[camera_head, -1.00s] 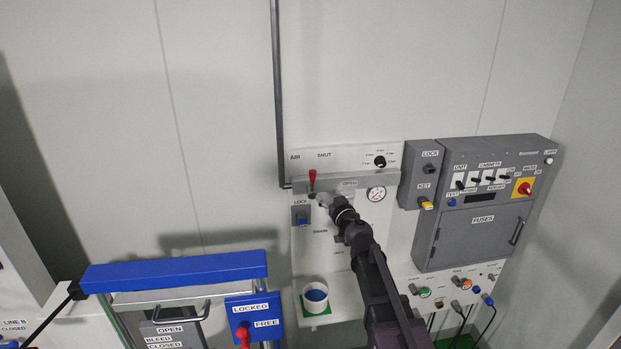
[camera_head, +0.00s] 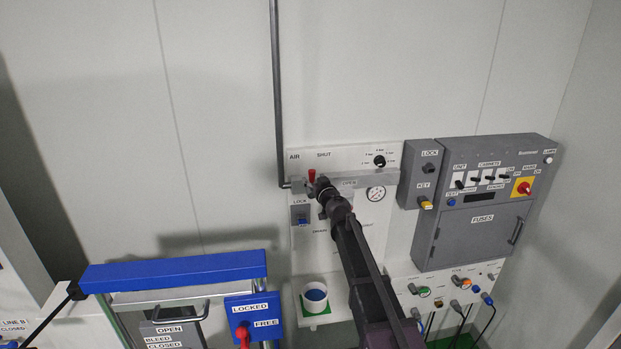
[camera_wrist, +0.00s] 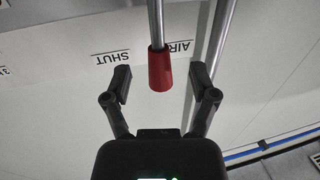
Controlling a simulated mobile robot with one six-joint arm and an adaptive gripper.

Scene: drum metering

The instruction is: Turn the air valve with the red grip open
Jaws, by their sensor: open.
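The air valve's red grip (camera_head: 312,174) points up in front of the grey pipe on the white air panel (camera_head: 350,156), below the word SHUT. In the wrist view the red grip (camera_wrist: 160,70), on its metal lever, lies between the two dark fingers. My gripper (camera_wrist: 162,84) is open, with a finger on each side of the grip and a visible gap to both. In the head view my gripper (camera_head: 320,186) is just below and right of the red grip. It hides the lower part of the lever and the valve body.
A white cup (camera_head: 315,296) stands on the shelf below. A vertical pipe (camera_head: 279,90) rises at the left.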

